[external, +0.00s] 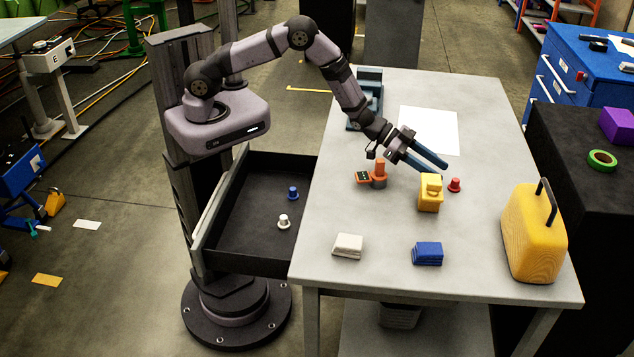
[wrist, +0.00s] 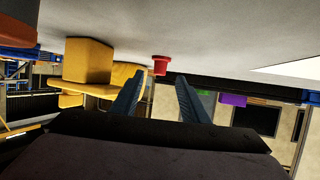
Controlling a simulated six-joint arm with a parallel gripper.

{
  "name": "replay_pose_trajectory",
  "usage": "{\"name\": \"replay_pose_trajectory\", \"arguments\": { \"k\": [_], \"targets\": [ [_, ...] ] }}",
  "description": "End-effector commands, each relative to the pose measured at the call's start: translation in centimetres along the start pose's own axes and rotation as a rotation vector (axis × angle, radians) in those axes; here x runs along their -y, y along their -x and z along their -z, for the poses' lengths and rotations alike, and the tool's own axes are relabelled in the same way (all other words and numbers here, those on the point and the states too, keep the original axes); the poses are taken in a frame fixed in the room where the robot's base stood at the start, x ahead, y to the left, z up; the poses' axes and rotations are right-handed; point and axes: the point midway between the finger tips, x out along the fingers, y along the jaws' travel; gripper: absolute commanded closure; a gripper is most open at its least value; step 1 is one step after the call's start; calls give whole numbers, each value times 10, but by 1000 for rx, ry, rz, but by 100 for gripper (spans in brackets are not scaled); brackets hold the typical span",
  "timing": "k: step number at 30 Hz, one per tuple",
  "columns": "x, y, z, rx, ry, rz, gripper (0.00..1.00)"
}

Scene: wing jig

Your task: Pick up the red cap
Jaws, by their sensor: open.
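The red cap (external: 455,185) stands on the grey table, just right of a yellow block-like object (external: 430,192). In the wrist view the red cap (wrist: 160,65) appears beyond the fingertips, between them and slightly above. My gripper (external: 445,167) is open and empty, above the table and near the cap, with its fingers pointing right and down. In the wrist view my gripper (wrist: 160,82) shows its two fingers apart with nothing between them. It does not touch the cap.
The yellow object (wrist: 90,62) is close to the left finger in the wrist view. An orange tool (external: 379,173), white block (external: 348,245), blue block (external: 427,254), yellow case (external: 533,235) and white sheet (external: 430,128) are on the table (external: 480,270). The open drawer (external: 255,215) holds blue and white caps.

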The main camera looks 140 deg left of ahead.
Motion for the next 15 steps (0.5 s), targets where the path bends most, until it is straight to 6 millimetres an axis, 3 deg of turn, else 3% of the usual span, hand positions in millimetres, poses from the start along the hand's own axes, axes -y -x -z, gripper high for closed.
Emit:
{"name": "replay_pose_trajectory", "arguments": {
  "k": [5, 15],
  "targets": [
    [0, -4, 0, -1, -1, 0, 59],
    [0, -36, 0, -1, -1, -1, 59]
  ]
}}
